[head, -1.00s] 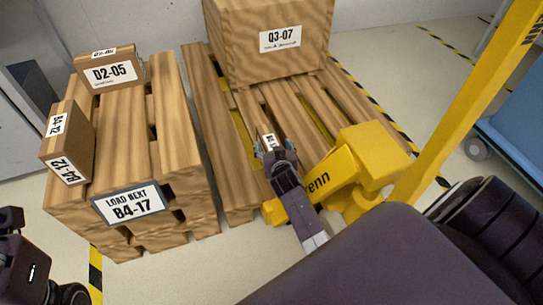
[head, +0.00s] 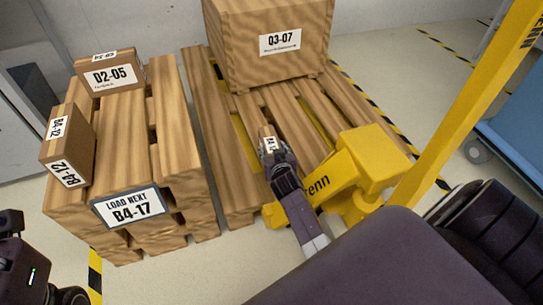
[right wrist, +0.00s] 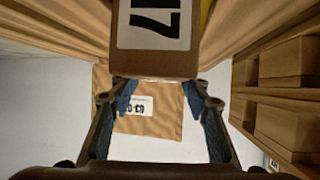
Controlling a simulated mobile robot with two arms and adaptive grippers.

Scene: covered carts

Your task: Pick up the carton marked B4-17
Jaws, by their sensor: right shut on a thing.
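A small brown carton (head: 265,131) is between the fingers of my right gripper (head: 273,152), over the slats of the right pallet. Its white label is partly hidden by the gripper in the head view. In the right wrist view the carton (right wrist: 155,66) fills the top middle, and its cropped label shows "17". The blue-padded fingertips (right wrist: 160,92) sit at its two sides, so the gripper is shut on it. I cannot tell whether it is clear of the slats. My left gripper's fingers do not show.
The right pallet (head: 205,120) bears a large Q3-07 box (head: 235,50). The left wooden stack (head: 120,120) has a "LOAD NEXT B4-17" sign (head: 130,207), a D2-05 box (head: 130,72) and a B4-12 box (head: 85,145). A yellow pallet jack (head: 350,175) stands close right of my arm.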

